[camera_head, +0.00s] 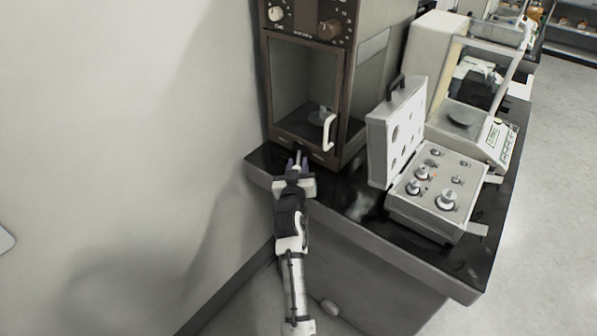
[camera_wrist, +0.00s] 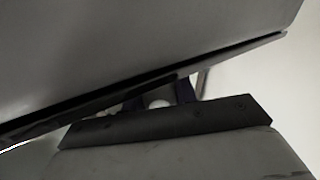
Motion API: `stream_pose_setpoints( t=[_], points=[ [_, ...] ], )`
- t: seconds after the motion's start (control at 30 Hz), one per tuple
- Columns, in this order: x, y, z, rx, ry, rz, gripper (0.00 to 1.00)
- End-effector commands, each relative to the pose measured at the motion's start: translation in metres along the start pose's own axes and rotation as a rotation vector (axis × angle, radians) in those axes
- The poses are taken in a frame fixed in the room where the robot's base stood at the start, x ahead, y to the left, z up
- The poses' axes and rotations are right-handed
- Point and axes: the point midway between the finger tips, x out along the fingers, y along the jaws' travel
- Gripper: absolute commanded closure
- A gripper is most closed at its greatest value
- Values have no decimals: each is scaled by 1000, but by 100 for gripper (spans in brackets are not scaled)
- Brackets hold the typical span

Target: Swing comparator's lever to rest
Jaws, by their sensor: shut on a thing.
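The comparator (camera_head: 267,90) is a tall brown cabinet at the back of the dark table, with a glass front, a white door handle (camera_head: 328,132) and knobs on top. My gripper (camera_head: 297,162) is at the low front edge of the cabinet, left of the door handle. It is shut on the comparator's lever, which is mostly hidden by the fingers. In the wrist view the fingers (camera_wrist: 160,97) show only in part, with a small pale rounded piece (camera_wrist: 158,103) between them. Which way the lever points cannot be told.
A bare wall (camera_head: 130,120) is close on the left. The table front near the gripper is clear.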

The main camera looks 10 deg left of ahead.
Motion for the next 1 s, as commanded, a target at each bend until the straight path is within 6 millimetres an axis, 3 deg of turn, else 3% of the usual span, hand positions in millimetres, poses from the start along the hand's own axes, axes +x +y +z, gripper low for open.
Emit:
stream_pose_setpoints(
  t=[0.13,1.0],
  points=[
    [0,-7,8,0,-4,48,100],
    [8,-33,-2,2,-85,441,100]
  ],
)
